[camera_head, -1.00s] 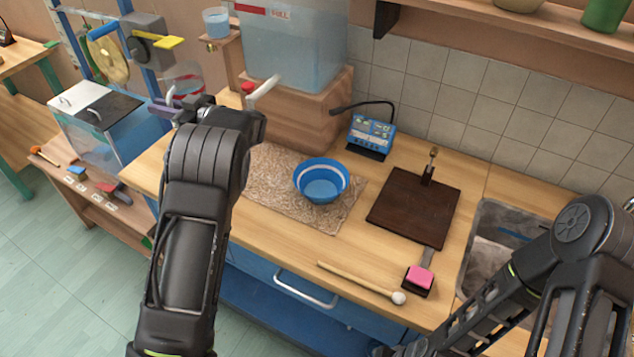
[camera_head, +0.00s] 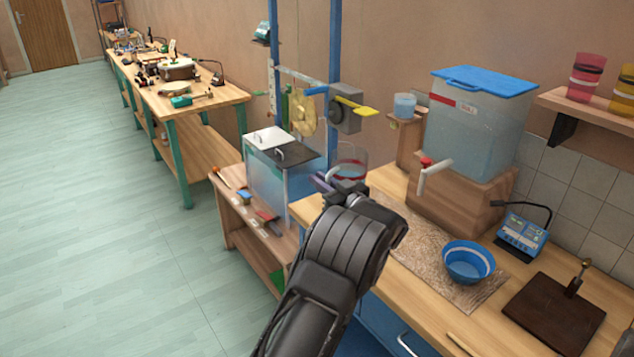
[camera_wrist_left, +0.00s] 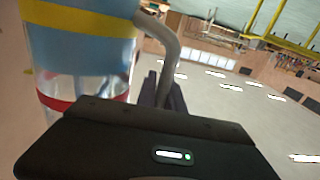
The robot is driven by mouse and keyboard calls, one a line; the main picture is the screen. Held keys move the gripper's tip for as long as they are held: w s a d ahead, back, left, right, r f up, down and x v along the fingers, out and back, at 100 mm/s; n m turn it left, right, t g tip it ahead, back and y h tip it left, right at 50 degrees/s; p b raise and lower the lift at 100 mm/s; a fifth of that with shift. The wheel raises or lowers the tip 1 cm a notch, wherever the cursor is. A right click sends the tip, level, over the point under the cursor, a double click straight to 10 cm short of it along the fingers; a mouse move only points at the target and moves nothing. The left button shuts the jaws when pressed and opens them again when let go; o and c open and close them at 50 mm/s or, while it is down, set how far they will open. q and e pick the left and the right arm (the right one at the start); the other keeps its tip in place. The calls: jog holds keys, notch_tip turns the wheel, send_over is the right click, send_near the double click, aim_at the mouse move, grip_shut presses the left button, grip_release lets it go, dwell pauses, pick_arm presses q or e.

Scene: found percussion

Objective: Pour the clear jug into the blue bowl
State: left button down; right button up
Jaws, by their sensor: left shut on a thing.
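The clear jug (camera_head: 351,158) has a red band and is up at the left end of the counter. My left gripper (camera_head: 338,186) is shut on its handle, and the arm hides part of the jug. In the left wrist view the jug (camera_wrist_left: 85,50) fills the upper left, with a blue part, a yellow band and a red band; its grey handle (camera_wrist_left: 172,50) runs down to the fingers (camera_wrist_left: 162,92). The blue bowl (camera_head: 468,264) stands upright on a speckled mat (camera_head: 415,241), to the right of and apart from the jug. My right gripper is out of view.
A large water tank (camera_head: 475,120) with a tap (camera_head: 432,172) stands on a wooden block behind the mat. A blue device (camera_head: 522,236) and a dark board (camera_head: 555,312) lie right of the bowl. A lidded box (camera_head: 275,170) stands at left.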

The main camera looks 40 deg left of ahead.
pick_arm(q)
jog(key=d+f+m+t+h, duration=0.2)
jog(key=d+m+t+h, duration=0.35)
jog(key=d, duration=0.25)
jog(key=d+f+m+t+h, duration=0.2)
jog(key=d+m+t+h, duration=0.3)
jog(key=d, duration=0.4)
jog(key=s+d+r+m+t+h, duration=0.1)
jog(key=s+d+m+h, duration=0.1)
jog(key=d, duration=0.5)
jog(key=s+d+r+m+t+h, duration=0.2)
jog(key=s+d+h, duration=0.3)
jog(key=d, duration=0.2)
jog(key=shift+d, duration=0.2)
jog(key=shift+m, duration=0.25)
